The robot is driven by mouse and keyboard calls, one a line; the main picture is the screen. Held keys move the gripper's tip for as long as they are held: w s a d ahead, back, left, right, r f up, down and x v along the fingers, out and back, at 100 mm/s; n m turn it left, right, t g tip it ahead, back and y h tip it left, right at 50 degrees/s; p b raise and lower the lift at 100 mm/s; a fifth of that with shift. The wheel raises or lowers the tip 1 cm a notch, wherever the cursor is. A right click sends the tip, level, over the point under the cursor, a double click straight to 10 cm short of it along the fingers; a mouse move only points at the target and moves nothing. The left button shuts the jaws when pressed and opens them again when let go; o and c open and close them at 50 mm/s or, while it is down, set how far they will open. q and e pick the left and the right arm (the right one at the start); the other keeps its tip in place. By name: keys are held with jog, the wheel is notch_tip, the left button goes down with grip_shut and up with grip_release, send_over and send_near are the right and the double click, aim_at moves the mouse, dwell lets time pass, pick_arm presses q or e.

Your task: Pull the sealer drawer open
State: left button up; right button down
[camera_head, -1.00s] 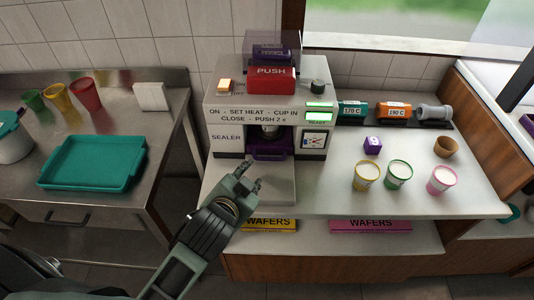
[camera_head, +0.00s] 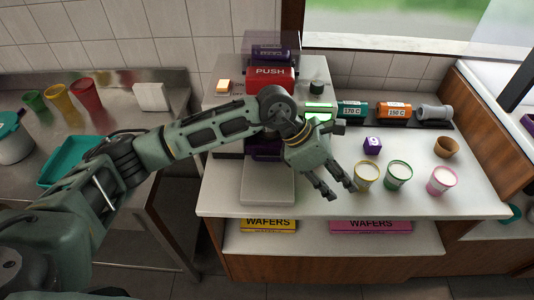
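The sealer (camera_head: 216,98) stands against the back wall, with a red PUSH block (camera_head: 270,79) on top. My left arm crosses in front of it and hides most of its front panel. Part of the purple drawer (camera_head: 264,152) shows below the arm; its handle is mostly hidden, and I cannot tell whether it is shut fully. My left gripper (camera_head: 340,190) is to the right of the sealer, over the counter beside the yellow-rimmed cup. Its fingers point down and are apart, with nothing between them. My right gripper is not in view.
A yellow-rimmed cup (camera_head: 366,177), a green-rimmed cup (camera_head: 398,175) and a pink cup (camera_head: 441,180) stand close right of the gripper. A purple cube (camera_head: 372,145) and a brown cup (camera_head: 446,147) are behind. The grey plate (camera_head: 267,184) before the sealer is bare.

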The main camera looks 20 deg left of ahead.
pick_arm(q)
jog(key=w+a+f+y, duration=0.1)
jog(key=w+a+y, duration=0.3)
jog(key=a, duration=0.4)
jog(key=t+y, duration=0.1)
jog(key=y, duration=0.3)
send_near(267, 158)
jog(key=f, duration=0.2)
jog(key=f+p, duration=0.1)
jog(key=f, duration=0.1)
jog(key=w+f+p, duration=0.1)
jog(key=f, duration=0.1)
jog(key=shift+a+f, duration=0.1)
jog(key=shift+f, duration=0.1)
jog(key=shift+w+f+p, duration=0.1)
jog(key=shift+f+p, duration=0.25)
jog(key=shift+f, duration=0.4)
jog(key=shift+c, duration=0.7)
jog(key=shift+t, duration=0.3)
grip_shut()
jog(key=shift+r, duration=0.1)
